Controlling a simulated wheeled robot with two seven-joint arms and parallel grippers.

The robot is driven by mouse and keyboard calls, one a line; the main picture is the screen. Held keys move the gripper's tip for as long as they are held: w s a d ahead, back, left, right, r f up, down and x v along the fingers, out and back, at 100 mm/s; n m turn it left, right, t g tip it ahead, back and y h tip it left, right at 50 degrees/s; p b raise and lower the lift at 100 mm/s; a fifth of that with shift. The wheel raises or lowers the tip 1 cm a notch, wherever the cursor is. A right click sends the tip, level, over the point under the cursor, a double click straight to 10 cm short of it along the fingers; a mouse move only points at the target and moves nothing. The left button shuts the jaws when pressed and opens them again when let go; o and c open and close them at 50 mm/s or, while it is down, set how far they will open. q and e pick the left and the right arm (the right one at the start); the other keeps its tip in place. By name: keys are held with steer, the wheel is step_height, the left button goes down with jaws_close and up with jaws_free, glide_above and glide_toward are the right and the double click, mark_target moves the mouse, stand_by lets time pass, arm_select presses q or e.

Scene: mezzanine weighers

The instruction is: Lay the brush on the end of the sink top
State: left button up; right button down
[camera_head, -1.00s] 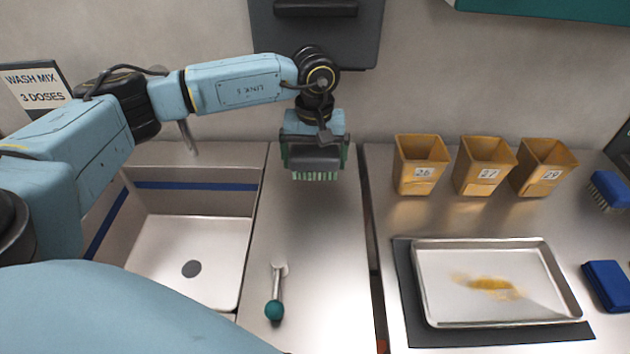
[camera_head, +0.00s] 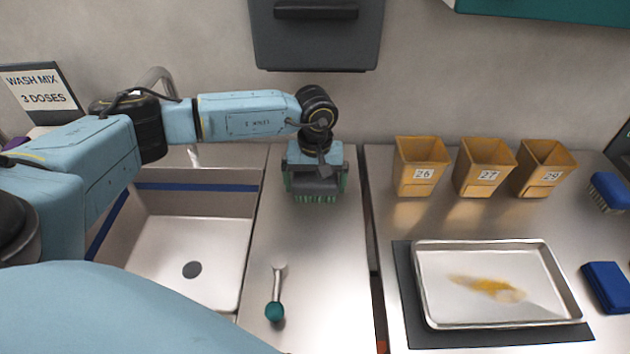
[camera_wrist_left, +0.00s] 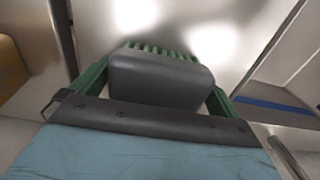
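My left gripper (camera_head: 315,188) is over the far part of the sink top (camera_head: 312,245), the steel strip to the right of the basin. It is shut on a brush with a dark grey back and green bristles (camera_head: 316,199), which point down. In the left wrist view the brush's grey body (camera_wrist_left: 160,80) sits between the two green fingers. The bristles are at or close above the steel; I cannot tell whether they touch. My right gripper is not in view.
A scoop with a teal end (camera_head: 275,310) lies nearer on the sink top. The sink basin (camera_head: 190,240) is to the left. Across a gap on the right are several tan bins (camera_head: 422,168), a tray (camera_head: 500,316), a blue-backed brush (camera_head: 609,190) and a blue block (camera_head: 608,285).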

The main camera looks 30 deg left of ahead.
mark_target(315, 178)
arm_select(q)
step_height(315, 178, up, 12)
stand_by(0.5)
stand_by(0.4)
